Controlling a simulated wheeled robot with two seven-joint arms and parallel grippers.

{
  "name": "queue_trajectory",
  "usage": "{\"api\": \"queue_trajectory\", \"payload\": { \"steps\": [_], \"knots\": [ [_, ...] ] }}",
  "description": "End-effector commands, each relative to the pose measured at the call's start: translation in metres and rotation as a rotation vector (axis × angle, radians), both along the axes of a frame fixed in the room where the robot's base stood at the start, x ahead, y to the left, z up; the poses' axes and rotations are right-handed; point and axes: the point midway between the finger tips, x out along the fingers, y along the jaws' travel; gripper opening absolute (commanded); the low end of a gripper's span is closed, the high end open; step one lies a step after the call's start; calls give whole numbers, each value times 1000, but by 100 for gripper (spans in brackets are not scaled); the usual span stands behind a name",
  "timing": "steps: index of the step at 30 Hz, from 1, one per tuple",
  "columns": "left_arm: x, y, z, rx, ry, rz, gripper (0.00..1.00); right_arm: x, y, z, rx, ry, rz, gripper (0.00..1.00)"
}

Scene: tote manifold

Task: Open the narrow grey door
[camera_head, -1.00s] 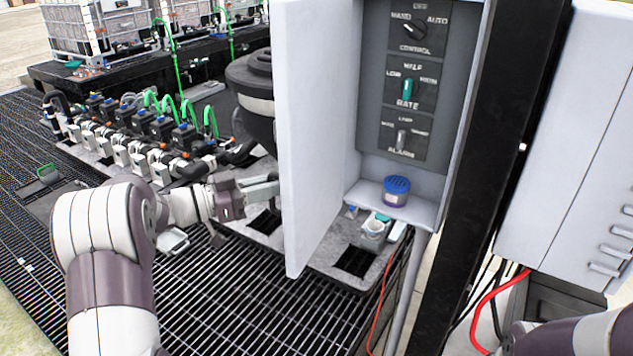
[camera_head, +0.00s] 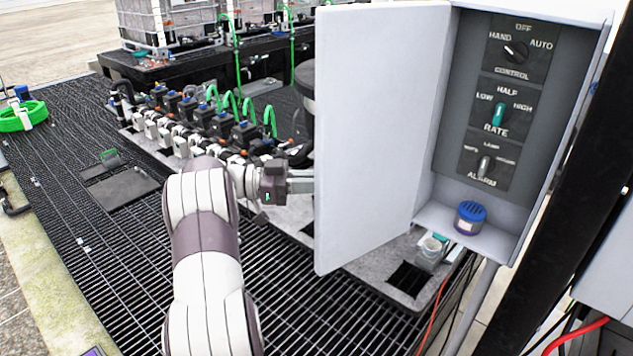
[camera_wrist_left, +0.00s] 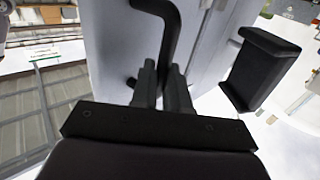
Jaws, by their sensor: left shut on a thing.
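The narrow grey door (camera_head: 372,130) stands swung wide open to the left of its cabinet (camera_head: 510,240), and its inner face shows in the head view. In the left wrist view the door's outer face (camera_wrist_left: 112,50) carries a black bent handle (camera_wrist_left: 170,30). My left gripper (camera_wrist_left: 162,85) is shut on this handle. In the head view my left gripper (camera_head: 298,181) reaches in behind the door's left edge, and the door hides the handle and fingertips. My right gripper is not in view.
Inside the cabinet are a panel with several knobs (camera_head: 497,113) and a blue-capped jar (camera_head: 470,218) on the cabinet floor. A black post (camera_head: 560,240) stands at the right. Valves and hoses (camera_head: 215,125) lie behind my left arm. Open grating (camera_head: 110,240) lies left.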

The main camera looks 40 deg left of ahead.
Motion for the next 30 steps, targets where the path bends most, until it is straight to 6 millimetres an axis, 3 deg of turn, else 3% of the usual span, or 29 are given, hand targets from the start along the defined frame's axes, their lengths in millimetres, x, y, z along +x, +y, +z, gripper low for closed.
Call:
{"api": "queue_trajectory", "payload": {
  "steps": [6,7,8,9,19,27,30],
  "knots": [
    [1,-2,2,0,-3,-2,0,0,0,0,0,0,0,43],
    [1,-2,2,0,-3,-2,21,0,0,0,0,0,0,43],
    [1,-2,2,0,-3,-2,31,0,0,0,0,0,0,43],
    [1,-1,2,0,-3,-1,34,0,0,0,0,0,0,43],
    [-3,5,-2,0,-2,0,34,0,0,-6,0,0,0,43],
    [-41,61,-6,3,-1,1,34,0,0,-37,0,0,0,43],
    [-53,79,-1,5,0,0,34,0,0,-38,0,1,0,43]
  ]
}}
